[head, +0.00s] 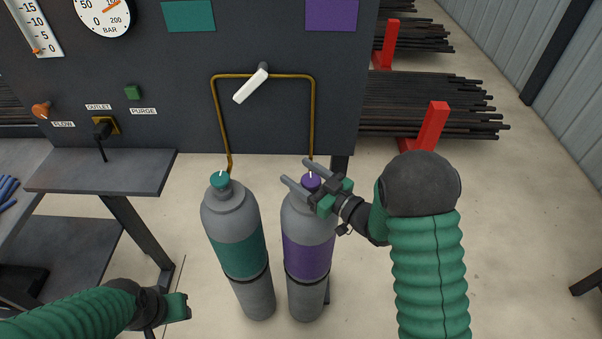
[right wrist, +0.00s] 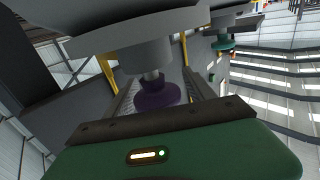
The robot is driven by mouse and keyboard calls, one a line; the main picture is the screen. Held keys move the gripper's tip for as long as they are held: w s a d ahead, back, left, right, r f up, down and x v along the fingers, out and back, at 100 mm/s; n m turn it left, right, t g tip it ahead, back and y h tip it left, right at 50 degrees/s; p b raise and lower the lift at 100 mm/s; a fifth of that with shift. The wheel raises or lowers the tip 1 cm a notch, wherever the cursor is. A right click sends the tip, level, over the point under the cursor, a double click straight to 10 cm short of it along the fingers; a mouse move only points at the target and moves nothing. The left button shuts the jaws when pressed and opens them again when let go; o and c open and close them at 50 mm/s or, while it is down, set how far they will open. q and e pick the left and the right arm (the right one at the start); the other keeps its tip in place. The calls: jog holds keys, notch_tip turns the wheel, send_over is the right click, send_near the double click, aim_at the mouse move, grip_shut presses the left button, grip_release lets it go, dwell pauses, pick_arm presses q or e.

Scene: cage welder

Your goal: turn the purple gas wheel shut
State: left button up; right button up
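The purple gas wheel (head: 311,181) sits on top of the grey cylinder with the purple band (head: 308,255). It bears a small white mark. My right gripper (head: 295,170) is open, with one finger on each side of the wheel in the head view. In the right wrist view the picture is upside down, and the purple wheel (right wrist: 157,94) lies between two ridged grey fingers with gaps beside it. I cannot tell whether either finger touches it. My left gripper (head: 178,307) is low at the left, away from the cylinders; its fingers cannot be made out.
A cylinder with a teal band (head: 238,245) and a teal wheel (head: 220,180) stands close on the left. Brass pipes (head: 222,120) and a white lever (head: 251,86) are on the dark panel behind. A dark shelf (head: 105,172) is at left. Floor at right is mostly free.

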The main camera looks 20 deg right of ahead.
jog(key=shift+d, duration=0.2)
jog(key=c, duration=1.2)
jog(key=shift+o, duration=0.2)
jog(key=shift+w+d+m+t+h, duration=0.1)
jog(key=shift+m+t+h, duration=0.35)
jog(key=shift+h, duration=0.25)
jog(key=o, duration=1.3)
jog(key=shift+c, duration=0.2)
